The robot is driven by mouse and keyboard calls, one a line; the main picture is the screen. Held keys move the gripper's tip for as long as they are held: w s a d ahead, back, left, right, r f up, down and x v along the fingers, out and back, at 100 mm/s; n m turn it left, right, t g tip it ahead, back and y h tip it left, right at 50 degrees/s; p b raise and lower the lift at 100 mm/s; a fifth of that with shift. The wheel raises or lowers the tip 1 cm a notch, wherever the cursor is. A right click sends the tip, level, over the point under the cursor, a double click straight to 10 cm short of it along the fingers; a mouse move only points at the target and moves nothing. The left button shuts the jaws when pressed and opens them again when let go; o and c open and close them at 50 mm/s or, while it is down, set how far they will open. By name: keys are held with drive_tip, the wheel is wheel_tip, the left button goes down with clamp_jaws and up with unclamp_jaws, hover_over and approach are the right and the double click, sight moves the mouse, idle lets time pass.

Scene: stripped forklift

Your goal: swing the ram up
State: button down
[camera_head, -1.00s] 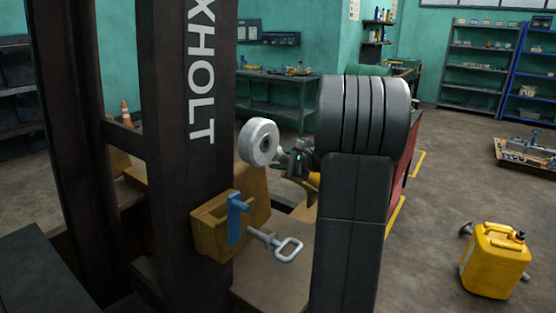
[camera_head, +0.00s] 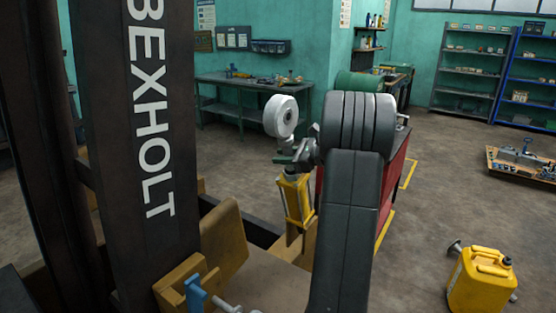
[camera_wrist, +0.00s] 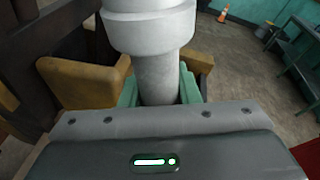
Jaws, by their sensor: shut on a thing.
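The ram stands nearly upright in the head view, with a yellow body (camera_head: 295,200) low down, a silver rod above it and a pale round eye (camera_head: 280,117) at its top. The eye leans slightly left. My gripper (camera_head: 290,158) is shut around the rod just below the eye. In the wrist view the silver rod (camera_wrist: 158,75) runs between the green fingers of my gripper (camera_wrist: 160,90), with a thicker collar above them. The ram's foot is partly hidden by a tan block and my arm.
The dark forklift mast (camera_head: 145,130) stands close on the left. A tan bracket (camera_head: 178,285) with a blue catch (camera_head: 198,294) is at lower left, beside a tan plate (camera_head: 228,245). A red cabinet (camera_head: 393,175) is behind my arm; a yellow can (camera_head: 480,280) stands at right.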

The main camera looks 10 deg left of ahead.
drive_tip(key=w, duration=0.1)
drive_tip(key=w+r, duration=0.1)
drive_tip(key=w+d, duration=0.1)
drive_tip(key=shift+w+d+r+m, duration=0.1)
drive_tip(key=shift+w+r+m, duration=0.1)
drive_tip(key=shift+m, duration=0.2)
drive_tip(key=shift+p, duration=0.3)
drive_tip(key=shift+w+r, duration=0.1)
drive_tip(key=shift+r, duration=0.05)
drive_tip(key=c, duration=1.2)
unclamp_jaws()
drive_tip(key=shift+w+d, duration=0.1)
drive_tip(key=shift+o, duration=0.5)
drive_tip(key=shift+w+d+f, duration=0.1)
drive_tip(key=shift+w+f, duration=0.05)
drive_tip(key=shift+f, duration=0.05)
drive_tip(key=shift+f, duration=0.1)
